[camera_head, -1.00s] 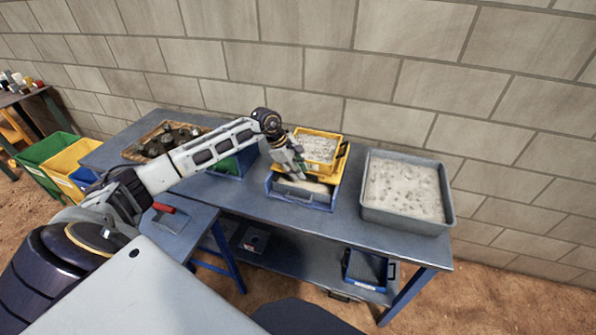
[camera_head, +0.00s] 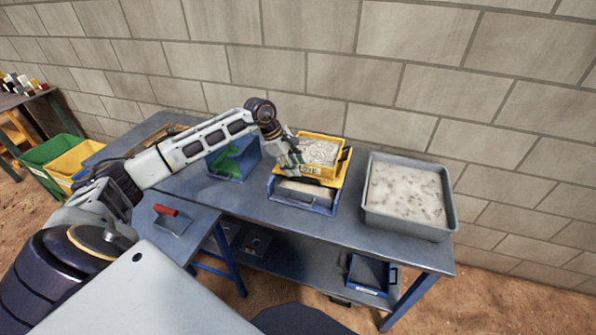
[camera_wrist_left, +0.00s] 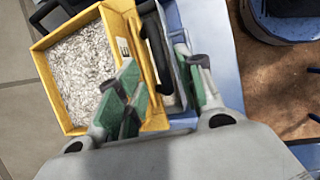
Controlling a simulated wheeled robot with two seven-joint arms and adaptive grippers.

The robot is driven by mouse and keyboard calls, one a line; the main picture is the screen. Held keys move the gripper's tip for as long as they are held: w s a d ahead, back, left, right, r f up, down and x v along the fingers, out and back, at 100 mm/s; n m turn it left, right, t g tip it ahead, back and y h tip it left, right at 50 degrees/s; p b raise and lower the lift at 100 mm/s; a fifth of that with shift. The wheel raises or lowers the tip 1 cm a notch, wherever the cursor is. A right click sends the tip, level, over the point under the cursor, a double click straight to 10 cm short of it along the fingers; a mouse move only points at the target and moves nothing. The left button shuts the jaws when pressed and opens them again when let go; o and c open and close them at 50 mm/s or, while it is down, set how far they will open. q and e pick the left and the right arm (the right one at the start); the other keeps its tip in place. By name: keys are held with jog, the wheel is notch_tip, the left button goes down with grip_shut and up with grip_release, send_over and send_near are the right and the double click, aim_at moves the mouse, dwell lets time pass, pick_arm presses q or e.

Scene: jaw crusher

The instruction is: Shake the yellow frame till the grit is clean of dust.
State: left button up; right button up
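The yellow frame (camera_head: 341,166) sits on the blue tray (camera_head: 301,202), on the bench, with speckled pale grey grit (camera_head: 319,151) inside. In the left wrist view, the yellow frame (camera_wrist_left: 48,83) shows at left with coarse grey-white grit (camera_wrist_left: 78,70) in it. A black handle (camera_wrist_left: 153,36) runs along its side. My left gripper (camera_head: 292,158) is at the frame's near left side. In the wrist view its green-padded fingers (camera_wrist_left: 163,88) stand apart, one over the frame's wall and one beyond the handle; I see no firm grip. My right gripper is not in view.
A grey tub (camera_head: 451,217) of pale powder with lumps stands right of the frame. A blue bin (camera_head: 228,167) with a green mark stands left. A red-handled scoop (camera_head: 172,220) lies on the lower table. The brick wall (camera_head: 420,70) is close behind.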

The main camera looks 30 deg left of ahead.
pick_arm(q)
jog(key=v, duration=0.7)
jog(key=shift+r, duration=0.15)
